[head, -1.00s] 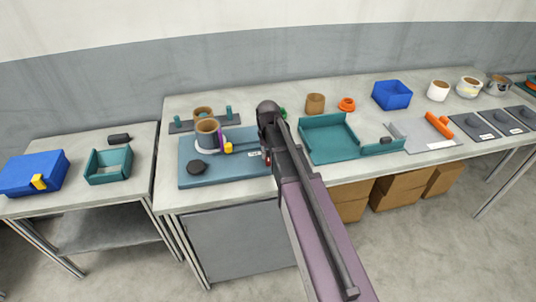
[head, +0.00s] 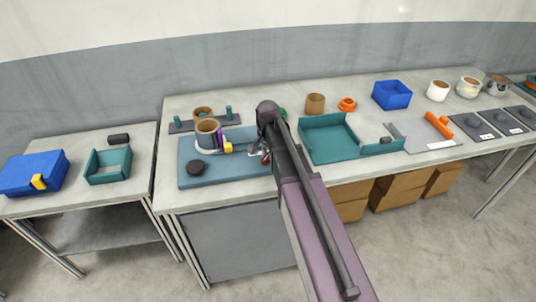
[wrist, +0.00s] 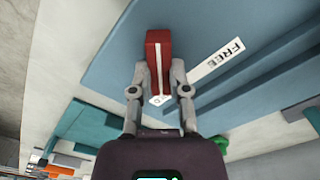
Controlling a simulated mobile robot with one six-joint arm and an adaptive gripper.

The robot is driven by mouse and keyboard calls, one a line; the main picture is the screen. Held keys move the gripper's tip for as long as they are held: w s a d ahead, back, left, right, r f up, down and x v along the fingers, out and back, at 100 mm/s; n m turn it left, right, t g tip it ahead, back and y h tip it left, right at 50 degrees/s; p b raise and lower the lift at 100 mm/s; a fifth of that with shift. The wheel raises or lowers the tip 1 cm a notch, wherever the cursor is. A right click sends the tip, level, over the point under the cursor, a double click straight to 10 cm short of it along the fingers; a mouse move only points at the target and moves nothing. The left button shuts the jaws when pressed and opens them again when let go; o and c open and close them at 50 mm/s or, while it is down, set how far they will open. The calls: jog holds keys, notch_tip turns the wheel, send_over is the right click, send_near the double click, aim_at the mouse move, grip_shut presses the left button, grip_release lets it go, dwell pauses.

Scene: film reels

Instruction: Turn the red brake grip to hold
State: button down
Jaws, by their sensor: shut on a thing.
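The red brake grip (wrist: 158,50), a block with a white line along it, sits between the fingers of my gripper (wrist: 159,72) in the wrist view. The fingers are shut on its sides. In the head view a small red part of the grip (head: 266,159) shows below my gripper (head: 258,151), at the right end of the blue-grey board (head: 218,176). A white label reading FREE (wrist: 218,60) lies to the right of the grip in the wrist view. Another white label (wrist: 159,100) is mostly hidden between the fingers; I cannot read it fully.
A teal tray (head: 329,151) stands right of my arm. A blue box (head: 392,94) is farther back. My arm covers the board's right edge.

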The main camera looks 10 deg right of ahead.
jog(key=shift+s, duration=0.1)
dwell(0.3)
jog(key=c, duration=0.6)
grip_release()
jog(key=shift+n, duration=0.4)
